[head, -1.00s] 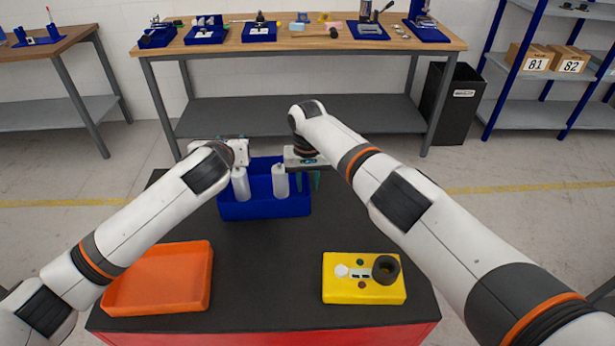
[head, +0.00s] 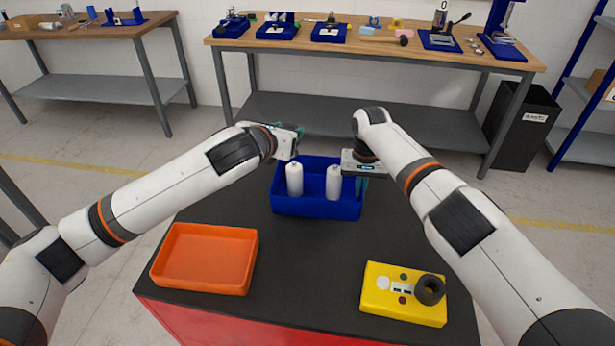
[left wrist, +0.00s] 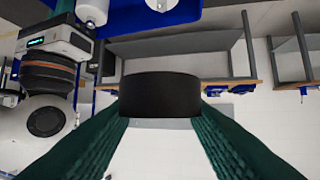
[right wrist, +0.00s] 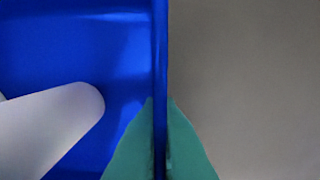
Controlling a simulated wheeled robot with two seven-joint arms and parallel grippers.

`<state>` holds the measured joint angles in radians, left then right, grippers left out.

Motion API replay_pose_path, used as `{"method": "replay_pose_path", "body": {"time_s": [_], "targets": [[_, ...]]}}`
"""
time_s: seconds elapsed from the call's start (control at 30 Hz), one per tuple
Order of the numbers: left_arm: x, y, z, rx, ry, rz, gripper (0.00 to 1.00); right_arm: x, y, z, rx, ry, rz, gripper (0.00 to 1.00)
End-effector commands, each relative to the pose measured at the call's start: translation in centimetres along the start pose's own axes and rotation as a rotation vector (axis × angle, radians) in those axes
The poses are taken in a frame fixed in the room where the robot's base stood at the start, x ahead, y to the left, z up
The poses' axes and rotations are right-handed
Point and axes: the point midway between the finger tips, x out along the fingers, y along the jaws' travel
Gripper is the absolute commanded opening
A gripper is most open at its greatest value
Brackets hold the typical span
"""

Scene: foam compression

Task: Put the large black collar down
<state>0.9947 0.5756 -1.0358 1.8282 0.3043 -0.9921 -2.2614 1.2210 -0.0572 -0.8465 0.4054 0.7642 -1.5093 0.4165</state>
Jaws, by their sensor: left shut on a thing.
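My left gripper (left wrist: 160,125) is shut on a black collar (left wrist: 160,95), held level between its teal fingers in the left wrist view. In the head view this gripper (head: 300,130) is raised behind the left white bottle, near the bin's back edge; the collar is not clear there. My right gripper (head: 362,184) is at the right side of the blue bin (head: 310,208). In the right wrist view its fingers (right wrist: 160,135) are closed on both sides of the bin's wall (right wrist: 160,50). A dark ring (head: 430,290) sits on the yellow block (head: 385,308).
Two white bottles (head: 294,180) (head: 333,182) stand in the blue bin. An empty orange tray (head: 205,285) lies at the front left of the black tabletop (head: 300,265). The tabletop between tray and yellow block is clear. A wooden bench (head: 400,55) stands behind.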

Motion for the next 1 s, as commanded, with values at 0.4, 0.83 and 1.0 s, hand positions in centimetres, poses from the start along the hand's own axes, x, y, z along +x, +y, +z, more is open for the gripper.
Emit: {"method": "replay_pose_path", "body": {"time_s": [0.4,0.83,1.0], "targets": [[2.0,0.1,5.0,-0.002,-0.003,-0.001,0.2,-0.1,0.1,0.0,-0.001,-0.001,0.001,0.0],[3.1,0.0,7.3,-0.001,0.0,-0.002,0.2,-0.1,0.1,0.0,-0.001,-0.001,0.001,0.0],[3.2,0.0,7.8,-0.001,-0.001,-0.002,0.2,-0.1,0.1,0.0,-0.001,-0.001,0.001,0.0]]}}
